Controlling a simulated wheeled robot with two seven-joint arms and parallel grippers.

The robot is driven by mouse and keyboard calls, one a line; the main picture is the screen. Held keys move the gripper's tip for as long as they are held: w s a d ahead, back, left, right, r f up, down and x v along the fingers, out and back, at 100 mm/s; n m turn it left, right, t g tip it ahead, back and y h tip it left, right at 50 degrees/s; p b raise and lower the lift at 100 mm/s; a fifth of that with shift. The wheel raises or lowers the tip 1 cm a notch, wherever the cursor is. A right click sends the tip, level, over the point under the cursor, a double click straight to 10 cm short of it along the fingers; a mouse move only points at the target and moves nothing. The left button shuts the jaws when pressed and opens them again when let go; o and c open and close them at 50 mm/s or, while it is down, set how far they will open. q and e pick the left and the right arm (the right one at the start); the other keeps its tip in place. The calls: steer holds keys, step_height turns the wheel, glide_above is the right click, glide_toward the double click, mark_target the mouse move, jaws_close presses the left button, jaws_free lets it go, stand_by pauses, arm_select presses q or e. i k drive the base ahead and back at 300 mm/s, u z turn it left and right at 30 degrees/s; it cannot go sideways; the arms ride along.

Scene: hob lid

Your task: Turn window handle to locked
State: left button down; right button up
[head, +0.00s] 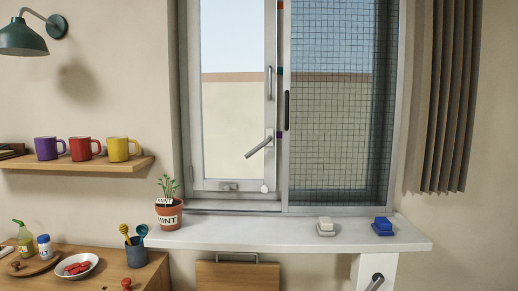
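The window handle (259,147) is a grey lever on the right stile of the left window sash (197,110). It slants down and to the left from its pivot, between vertical and horizontal. Another slim grey upright handle (269,83) is higher on the same stile. A small grey fitting (229,187) and a pale round knob (265,188) are on the bottom rail. Neither of my grippers shows in the head view, and nothing touches the handle.
A potted mint plant (169,216) stands at the left of the windowsill (250,236). A mesh screen (340,110) covers the right window half. A curtain (445,95) hangs right. The sill's middle is clear.

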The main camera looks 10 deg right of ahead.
mark_target(270, 138)
steer(key=z, duration=0.95)
steer(key=i, duration=0.4)
steer(key=u, duration=0.05)
